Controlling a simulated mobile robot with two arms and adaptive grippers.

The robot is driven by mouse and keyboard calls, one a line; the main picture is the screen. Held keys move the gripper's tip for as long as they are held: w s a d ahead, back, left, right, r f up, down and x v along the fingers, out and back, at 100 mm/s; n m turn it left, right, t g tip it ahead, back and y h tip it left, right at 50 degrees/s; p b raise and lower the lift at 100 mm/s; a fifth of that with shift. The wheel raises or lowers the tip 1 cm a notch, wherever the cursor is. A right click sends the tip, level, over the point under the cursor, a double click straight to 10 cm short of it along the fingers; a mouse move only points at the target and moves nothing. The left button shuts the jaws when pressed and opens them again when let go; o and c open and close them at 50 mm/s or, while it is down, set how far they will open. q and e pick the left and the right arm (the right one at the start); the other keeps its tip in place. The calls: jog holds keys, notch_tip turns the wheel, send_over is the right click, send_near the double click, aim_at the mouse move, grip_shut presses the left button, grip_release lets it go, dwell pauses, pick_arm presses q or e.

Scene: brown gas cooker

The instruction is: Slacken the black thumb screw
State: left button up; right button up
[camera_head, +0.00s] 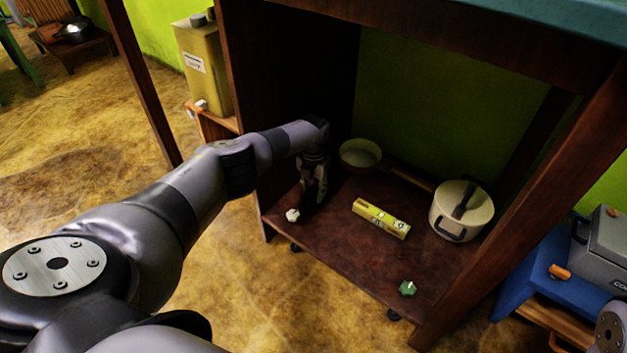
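Two small black knobs show at the front underside of the wooden shelf: a left black knob (295,247) and a right black knob (393,314). I cannot tell whether either is the black thumb screw. My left gripper (313,196) points down over the left part of the shelf, behind and above the left black knob and apart from it. It is dark and small, and I cannot tell whether its fingers are open or shut. A white knob-like piece (292,215) lies just in front of it near the shelf's edge. My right gripper is out of view.
The shelf (340,245) also holds a yellow box (381,218), a pan (360,153), a cream pot (462,210) and a green knob-like piece (407,288). Wooden posts and a tabletop frame the opening. A yellow canister (203,68) stands at left, a grey case (603,243) at right.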

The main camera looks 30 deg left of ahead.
aim_at(313, 192)
pick_arm(q)
notch_tip(313, 192, up, 12)
dwell(0.5)
jog(key=shift+f, duration=0.1)
